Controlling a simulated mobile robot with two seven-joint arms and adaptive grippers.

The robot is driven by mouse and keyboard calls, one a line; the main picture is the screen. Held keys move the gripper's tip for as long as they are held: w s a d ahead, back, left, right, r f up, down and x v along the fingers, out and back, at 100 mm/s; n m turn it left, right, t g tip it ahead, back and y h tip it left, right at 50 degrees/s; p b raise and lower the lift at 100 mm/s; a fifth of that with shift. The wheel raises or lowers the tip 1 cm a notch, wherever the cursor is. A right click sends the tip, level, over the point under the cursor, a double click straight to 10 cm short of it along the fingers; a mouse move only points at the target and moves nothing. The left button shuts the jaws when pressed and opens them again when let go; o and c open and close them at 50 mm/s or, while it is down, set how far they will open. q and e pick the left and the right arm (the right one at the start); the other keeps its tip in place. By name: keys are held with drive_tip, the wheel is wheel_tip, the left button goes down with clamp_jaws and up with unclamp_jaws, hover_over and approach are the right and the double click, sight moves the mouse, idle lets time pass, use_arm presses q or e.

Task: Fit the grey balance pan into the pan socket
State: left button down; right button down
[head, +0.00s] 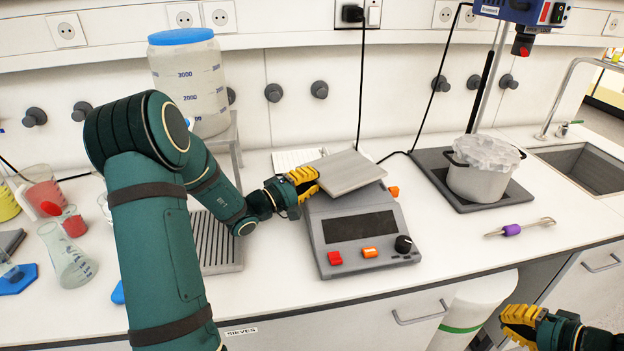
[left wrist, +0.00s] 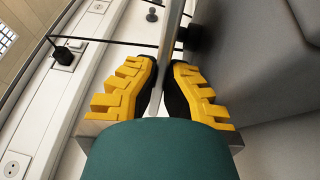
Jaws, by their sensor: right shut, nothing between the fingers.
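The grey balance pan (head: 345,171) is a flat square plate above the rear part of the grey balance (head: 360,228). My left gripper (head: 303,183) is shut on the pan's left edge. In the left wrist view, the pan (left wrist: 171,50) shows edge-on as a thin strip between the yellow fingers (left wrist: 163,85), with the grey balance body (left wrist: 255,70) to its right. The pan socket is hidden, and I cannot tell whether the pan touches the balance. My right gripper (head: 521,322) is shut and empty at the lower right, in front of the counter.
A pot (head: 480,178) on a dark plate stands to the right, with a purple-handled tool (head: 518,228) before it. A large blue-lidded container (head: 190,85) stands behind my left arm. Glassware (head: 68,255) is at the left.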

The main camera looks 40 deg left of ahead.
use_arm(q)
drive_tip(key=shift+s+a+f, duration=0.2)
drive_tip(key=shift+f, duration=0.4)
drive_tip(key=shift+w+r, duration=0.1)
drive_tip(key=shift+r, duration=0.25)
drive_tip(key=c, duration=1.1)
unclamp_jaws()
drive_tip(key=shift+o, duration=0.2)
drive_tip(key=shift+s+a+f, duration=0.2)
drive_tip(key=shift+s, duration=0.25)
drive_tip(key=v, duration=0.7)
drive_tip(key=r+v, duration=0.1)
drive_tip(key=v, duration=0.2)
drive_tip(key=shift+s+d, duration=0.1)
drive_tip(key=shift+s, duration=0.2)
drive_tip(key=shift+r, duration=0.1)
